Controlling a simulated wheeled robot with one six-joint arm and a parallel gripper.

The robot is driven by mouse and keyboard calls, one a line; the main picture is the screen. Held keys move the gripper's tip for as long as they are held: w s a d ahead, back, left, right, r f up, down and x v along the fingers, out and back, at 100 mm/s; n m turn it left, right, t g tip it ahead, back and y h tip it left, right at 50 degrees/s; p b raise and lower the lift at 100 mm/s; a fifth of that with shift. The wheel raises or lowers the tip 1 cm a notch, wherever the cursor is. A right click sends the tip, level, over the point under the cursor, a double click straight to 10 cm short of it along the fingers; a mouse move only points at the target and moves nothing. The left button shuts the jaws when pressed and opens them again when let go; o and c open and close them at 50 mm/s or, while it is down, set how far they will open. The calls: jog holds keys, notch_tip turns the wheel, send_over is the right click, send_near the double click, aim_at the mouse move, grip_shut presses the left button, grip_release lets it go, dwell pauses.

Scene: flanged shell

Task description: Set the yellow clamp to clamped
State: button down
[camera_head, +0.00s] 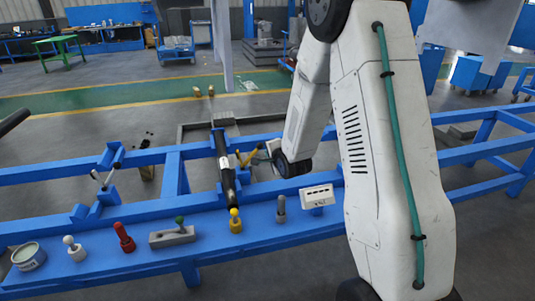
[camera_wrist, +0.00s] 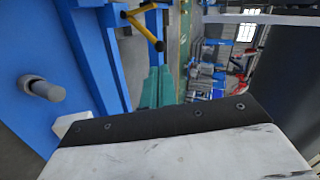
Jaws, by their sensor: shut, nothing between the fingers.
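A yellow clamp lever (camera_head: 245,158) stands beside a long black cylinder on the blue frame. In the wrist view the yellow clamp (camera_wrist: 148,28) shows at the top as a forked handle with a dark-tipped end. Whether it is clamped or open, I cannot tell. My gripper (camera_wrist: 157,76) shows as teal fingers, shut and empty, below and apart from the yellow handle. In the head view it is mostly hidden behind my wrist, just right of the clamp.
The black cylinder (camera_head: 224,165) lies across the blue frame (camera_head: 330,225). Another lever clamp (camera_head: 106,177) is at the left.

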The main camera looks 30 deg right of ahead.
jog(key=s+d+f+m+t, duration=0.1)
jog(key=f+m, duration=0.2)
jog(key=f, duration=0.1)
jog(key=s+d+f+m+t+h, duration=0.1)
jog(key=d+f+m+t, duration=0.1)
jog(key=f+m, duration=0.1)
jog(key=s+d+f+m+t, duration=0.1)
jog(key=f+m+t, duration=0.1)
jog(key=f, duration=0.3)
jog(key=shift+d+f+m+h, duration=0.3)
jog(key=shift+d+m, duration=0.1)
jog(key=x, duration=2)
jog(key=shift+r, duration=0.15)
jog(key=shift+s+d, duration=0.1)
